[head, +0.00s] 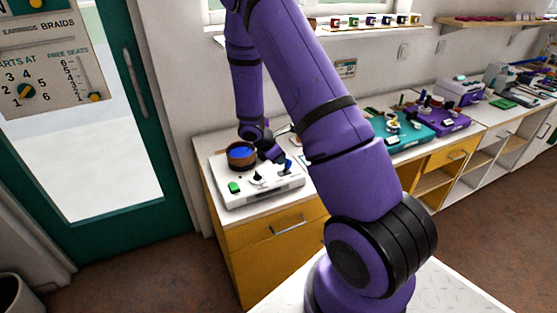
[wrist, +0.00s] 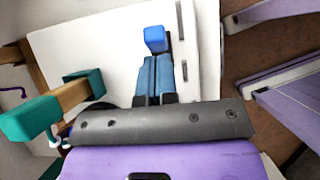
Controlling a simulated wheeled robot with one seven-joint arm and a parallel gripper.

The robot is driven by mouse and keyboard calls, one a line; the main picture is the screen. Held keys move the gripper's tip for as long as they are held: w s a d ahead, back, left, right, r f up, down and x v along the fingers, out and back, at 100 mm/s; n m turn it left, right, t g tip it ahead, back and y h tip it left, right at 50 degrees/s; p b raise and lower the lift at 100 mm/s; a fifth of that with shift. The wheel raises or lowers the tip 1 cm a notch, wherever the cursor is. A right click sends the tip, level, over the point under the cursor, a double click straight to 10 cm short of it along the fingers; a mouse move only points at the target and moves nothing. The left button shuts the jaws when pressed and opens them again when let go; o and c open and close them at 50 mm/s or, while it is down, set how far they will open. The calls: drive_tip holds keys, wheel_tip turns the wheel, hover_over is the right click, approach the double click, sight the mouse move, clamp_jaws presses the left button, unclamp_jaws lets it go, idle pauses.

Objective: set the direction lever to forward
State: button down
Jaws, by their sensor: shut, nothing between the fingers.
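A white machine (head: 262,190) stands on the near counter. A small blue-capped lever (head: 288,165) stands at its right rear part; in the wrist view its blue block-shaped cap (wrist: 155,37) is just beyond my fingertips. My gripper (wrist: 156,60) is shut and empty, its two fingers side by side above the white top. Whether the fingertips touch the blue cap I cannot tell. In the head view my gripper (head: 278,157) is low over the machine, close to the blue lever. No lever markings are readable, and the lever's foot is hidden.
A wooden bowl with blue contents (head: 241,154), a green button (head: 234,187) and a small dark-knobbed control (head: 258,178) are on the same machine. In the wrist view a green-ended wooden bar (wrist: 60,100) lies left of my fingers. Teal (head: 411,137) and purple (head: 453,118) machines stand farther right.

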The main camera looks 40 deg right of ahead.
drive_tip(key=shift+r, duration=0.2)
drive_tip(key=shift+r, duration=0.65)
